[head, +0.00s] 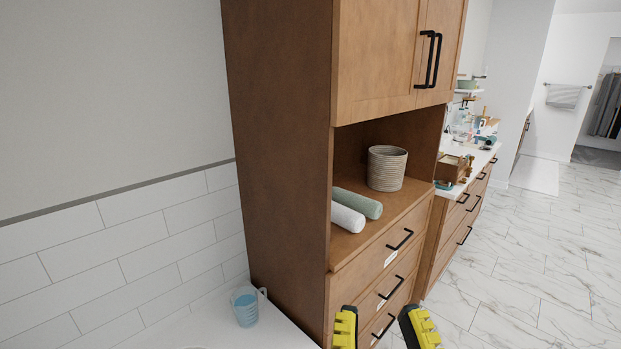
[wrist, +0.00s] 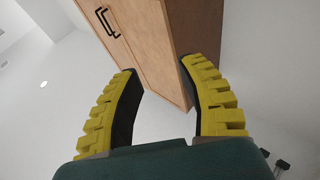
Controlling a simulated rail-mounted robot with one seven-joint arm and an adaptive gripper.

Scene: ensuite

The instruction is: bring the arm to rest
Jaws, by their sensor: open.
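My gripper (head: 378,326) shows at the bottom of the head view, its two yellow-and-black fingers spread apart with nothing between them. In the wrist view my gripper (wrist: 165,85) is also open and empty, pointing toward the upper part of a tall wooden cabinet (wrist: 155,40). In the head view the fingers appear in front of the drawers of that cabinet (head: 280,130). The rest of my arm is not visible in the head view.
A clear cup with blue liquid (head: 245,308) stands on the white ledge at lower left. Rolled towels (head: 358,203) and a woven basket (head: 387,168) sit in the cabinet niche. A cluttered counter (head: 462,186) lies beyond. The marble floor (head: 545,265) at right is clear.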

